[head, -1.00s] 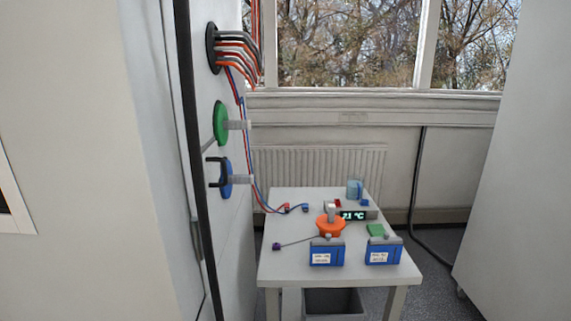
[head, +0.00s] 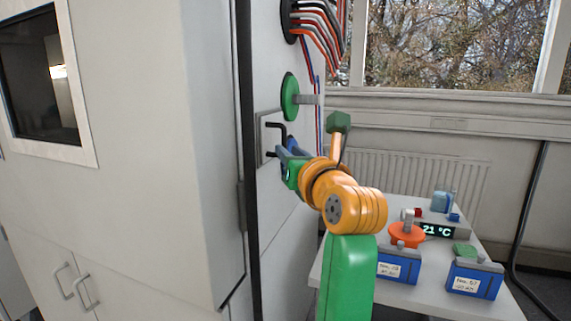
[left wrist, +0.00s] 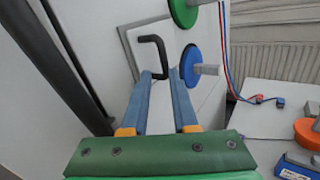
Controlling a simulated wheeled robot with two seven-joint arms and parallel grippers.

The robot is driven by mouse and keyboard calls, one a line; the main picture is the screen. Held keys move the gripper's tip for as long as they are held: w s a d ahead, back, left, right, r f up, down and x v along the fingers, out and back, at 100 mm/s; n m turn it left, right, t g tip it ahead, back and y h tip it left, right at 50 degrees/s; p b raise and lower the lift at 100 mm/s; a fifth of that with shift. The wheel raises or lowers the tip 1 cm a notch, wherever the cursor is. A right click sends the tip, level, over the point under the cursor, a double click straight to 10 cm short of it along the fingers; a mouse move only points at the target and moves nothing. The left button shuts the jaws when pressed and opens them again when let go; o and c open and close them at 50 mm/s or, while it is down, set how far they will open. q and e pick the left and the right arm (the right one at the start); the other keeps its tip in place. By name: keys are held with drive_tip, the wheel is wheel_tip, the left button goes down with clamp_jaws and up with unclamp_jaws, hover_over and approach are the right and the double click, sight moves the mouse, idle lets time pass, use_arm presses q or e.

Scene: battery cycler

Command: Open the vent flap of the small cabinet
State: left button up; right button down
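The vent flap (head: 266,142) is a pale panel with a grey rim on the side face of the white cabinet (head: 150,150). It looks closed. Its black bracket-shaped handle (head: 277,126) stands out from it; it also shows in the left wrist view (left wrist: 156,42). My left gripper (left wrist: 161,75) is open, its two blue fingers pointing at the flap. The lower end of the handle appears between the fingertips; I cannot tell whether they touch it. In the head view my left gripper (head: 281,152) partly covers the handle and flap. My right gripper is out of view.
A green disc (head: 289,97) with a grey stem sits above the handle, and a blue disc (left wrist: 191,65) sits just beside it. Cables run down nearby. A low table (head: 425,300) with blue batteries and an orange item stands to the right.

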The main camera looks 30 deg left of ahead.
sight(285, 141)
use_arm(q)
drive_tip(key=shift+r+n+t+h+p, duration=0.3)
drive_tip(key=shift+r+n+h+p, duration=0.15)
drive_tip(key=shift+r, duration=0.3)
drive_tip(key=x, duration=0.2)
drive_tip(key=p+x, duration=0.1)
drive_tip(key=x, duration=0.1)
drive_tip(key=p+x, duration=0.1)
drive_tip(key=x, duration=0.1)
drive_tip(key=shift+w+a+f, duration=0.1)
drive_tip(key=shift+w+f, duration=0.1)
drive_tip(key=shift+f, duration=0.05)
clamp_jaws()
idle(0.4)
